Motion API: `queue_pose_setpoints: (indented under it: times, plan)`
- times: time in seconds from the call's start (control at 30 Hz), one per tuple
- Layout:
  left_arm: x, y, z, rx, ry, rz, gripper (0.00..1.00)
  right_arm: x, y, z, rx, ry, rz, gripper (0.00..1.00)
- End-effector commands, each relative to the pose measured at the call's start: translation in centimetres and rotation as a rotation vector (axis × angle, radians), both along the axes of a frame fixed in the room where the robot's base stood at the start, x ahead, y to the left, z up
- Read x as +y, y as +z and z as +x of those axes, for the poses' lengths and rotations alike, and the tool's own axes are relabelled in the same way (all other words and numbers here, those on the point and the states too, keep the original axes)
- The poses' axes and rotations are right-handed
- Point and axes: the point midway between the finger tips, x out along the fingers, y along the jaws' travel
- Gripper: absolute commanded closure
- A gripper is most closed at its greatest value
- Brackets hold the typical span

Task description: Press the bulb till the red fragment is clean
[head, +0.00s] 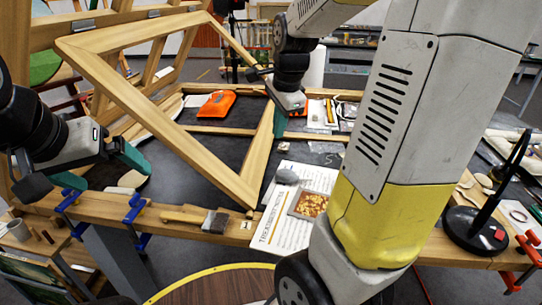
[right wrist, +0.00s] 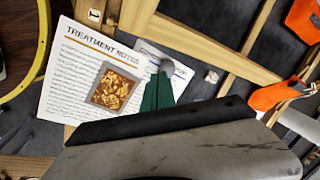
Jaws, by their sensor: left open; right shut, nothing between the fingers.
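A square fragment (head: 309,205) with golden flakes on a reddish-brown ground lies in a grey border on the printed treatment notes (head: 268,228). It also shows in the right wrist view (right wrist: 117,90). A grey rounded thing, seemingly the bulb (head: 287,177), lies at the top of the notes; in the right wrist view it (right wrist: 172,66) is partly hidden behind my green fingertips. My right gripper (head: 280,124) is shut and empty, pointing down above the bench beyond the bulb. My left gripper (head: 100,168) is open and empty at the left, near the wooden frame.
A leaning wooden frame (head: 150,113) stands between my grippers. A brush (head: 215,221) lies at the bench's front edge, near blue clamps (head: 135,207). An orange tool (head: 216,104) lies at the back. A black lamp (head: 478,228) with a red square on its base stands right.

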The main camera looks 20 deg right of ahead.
Motion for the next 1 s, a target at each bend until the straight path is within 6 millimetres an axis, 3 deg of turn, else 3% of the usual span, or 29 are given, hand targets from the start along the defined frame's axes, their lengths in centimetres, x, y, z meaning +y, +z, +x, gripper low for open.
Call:
queue_pose_setpoints:
  times: [0.2,0.4,0.83,1.0]
  plan:
    - [0.0,0.0,0.0,0.0,0.0,0.0,0.0,-2.5,-3.1,3.8,0.072,-0.385,0.004,1.0]
    - [0.0,0.0,0.0,0.0,0.0,0.0,0.0,-3.7,-4.5,5.3,0.086,-0.564,-0.003,1.0]
    - [0.0,0.0,0.0,0.0,0.0,0.0,0.0,-3.8,-4.7,5.5,0.088,-0.595,-0.003,1.0]
    - [0.0,0.0,0.0,0.0,0.0,0.0,0.0,-4.0,-6.1,5.7,0.091,-0.594,-0.004,1.0]
